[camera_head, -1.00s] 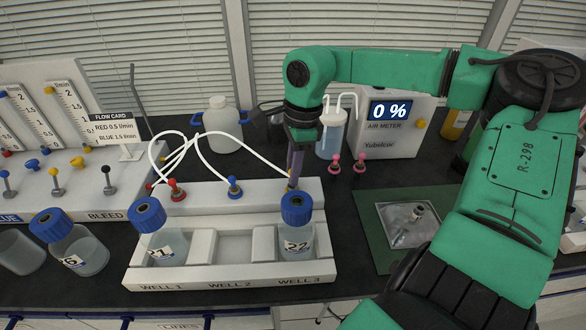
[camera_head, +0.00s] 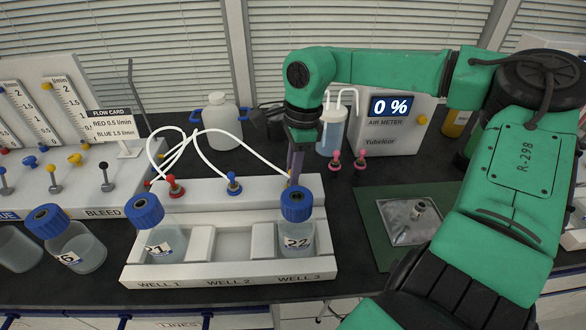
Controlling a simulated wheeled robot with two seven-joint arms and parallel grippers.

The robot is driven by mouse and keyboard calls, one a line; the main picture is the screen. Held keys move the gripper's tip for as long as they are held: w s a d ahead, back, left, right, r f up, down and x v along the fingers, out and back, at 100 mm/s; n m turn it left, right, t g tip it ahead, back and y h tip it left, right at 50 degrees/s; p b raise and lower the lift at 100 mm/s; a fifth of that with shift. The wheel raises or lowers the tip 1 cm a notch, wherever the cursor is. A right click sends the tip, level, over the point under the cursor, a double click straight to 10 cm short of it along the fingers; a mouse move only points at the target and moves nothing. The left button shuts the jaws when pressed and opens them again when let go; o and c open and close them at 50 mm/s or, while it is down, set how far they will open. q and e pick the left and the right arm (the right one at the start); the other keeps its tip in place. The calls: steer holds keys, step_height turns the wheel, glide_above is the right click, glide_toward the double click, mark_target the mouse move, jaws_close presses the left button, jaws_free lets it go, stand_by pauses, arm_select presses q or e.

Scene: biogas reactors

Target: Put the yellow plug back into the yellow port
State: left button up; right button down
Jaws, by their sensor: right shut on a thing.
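My right gripper (camera_head: 294,172) points down at the right end of the white three-well block (camera_head: 305,190), behind WELL 3. It is shut on the yellow plug (camera_head: 290,185), of which only a little yellow shows at the fingertips. A white tube runs to it from the left. The fingers hide the yellow port, so I cannot tell whether the plug is seated in it. A red plug (camera_head: 173,187) and a blue plug (camera_head: 233,184) stand upright on the same block, to the left. My left gripper is not in view.
Blue-capped bottles stand in WELL 1 (camera_head: 163,245) and WELL 3 (camera_head: 297,240); WELL 2 is empty. The air meter (camera_head: 392,125) reads 0 %. A green mat (camera_head: 375,220) lies right. A flow panel (camera_head: 70,185) stands left.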

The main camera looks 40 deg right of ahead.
steer(key=c, duration=0.7)
jaws_free()
steer(key=r, duration=0.4)
steer(key=d+r, duration=0.1)
steer(key=r, duration=0.4)
steer(key=s+r, duration=0.1)
steer(key=r, duration=0.4)
steer(key=shift+d+r, duration=0.25)
steer(key=shift+w, duration=0.1)
